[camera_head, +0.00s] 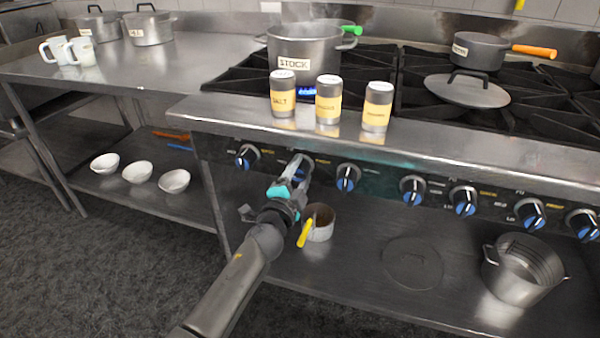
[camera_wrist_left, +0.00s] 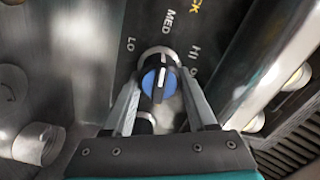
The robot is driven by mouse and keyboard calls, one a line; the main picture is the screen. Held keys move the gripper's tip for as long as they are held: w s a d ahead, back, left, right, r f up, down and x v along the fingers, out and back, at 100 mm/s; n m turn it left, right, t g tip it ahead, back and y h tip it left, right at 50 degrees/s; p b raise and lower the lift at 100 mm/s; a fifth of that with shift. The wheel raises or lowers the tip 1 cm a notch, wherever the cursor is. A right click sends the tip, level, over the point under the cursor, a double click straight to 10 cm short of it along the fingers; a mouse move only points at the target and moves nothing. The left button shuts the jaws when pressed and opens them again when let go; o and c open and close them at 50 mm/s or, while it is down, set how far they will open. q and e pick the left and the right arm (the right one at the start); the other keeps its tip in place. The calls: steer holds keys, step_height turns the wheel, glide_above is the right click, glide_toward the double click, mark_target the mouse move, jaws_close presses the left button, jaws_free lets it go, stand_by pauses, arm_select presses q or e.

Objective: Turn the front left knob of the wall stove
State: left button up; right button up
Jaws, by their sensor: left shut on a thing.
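The stove's front panel (camera_head: 380,192) carries a row of dark knobs with blue faces. My left gripper (camera_head: 293,178) is at the second knob (camera_head: 301,174) from the left and partly hides it. In the left wrist view the blue-faced knob (camera_wrist_left: 150,82) with a white pointer line sits between the two fingers of my left gripper (camera_wrist_left: 160,92), which is shut on it. LO, MED and HI are printed around the knob. The leftmost knob (camera_head: 246,157) is free. My right gripper is not in view.
Three labelled shakers (camera_head: 328,104) stand on the stove's front ledge. A stock pot (camera_head: 303,45) stands behind them, with a blue flame at its base. Below the panel, a small pan (camera_head: 320,222) with a yellow handle and a larger pot (camera_head: 522,270) sit on the lower shelf.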

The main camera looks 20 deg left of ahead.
arm_select(q)
steer(key=m, duration=0.5)
steer(key=shift+f+m, duration=0.15)
steer(key=shift+m, duration=0.15)
steer(key=m, duration=0.5)
steer(key=shift+f+m, duration=0.1)
steer(key=shift+m, duration=0.2)
steer(key=m, duration=0.5)
steer(key=shift+a+p, duration=0.15)
steer(key=shift+p, duration=0.15)
steer(key=m, duration=0.2)
steer(key=shift+f+m, duration=0.1)
steer(key=shift+m, duration=0.2)
steer(key=shift+m+p, duration=0.3)
steer(key=shift+m, duration=0.1)
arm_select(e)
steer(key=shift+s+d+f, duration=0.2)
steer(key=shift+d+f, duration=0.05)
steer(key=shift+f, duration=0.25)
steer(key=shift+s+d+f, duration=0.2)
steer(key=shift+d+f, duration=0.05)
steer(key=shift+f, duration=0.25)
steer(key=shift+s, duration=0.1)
arm_select(q)
steer(key=o, duration=1.4)
steer(key=shift+c, duration=0.2)
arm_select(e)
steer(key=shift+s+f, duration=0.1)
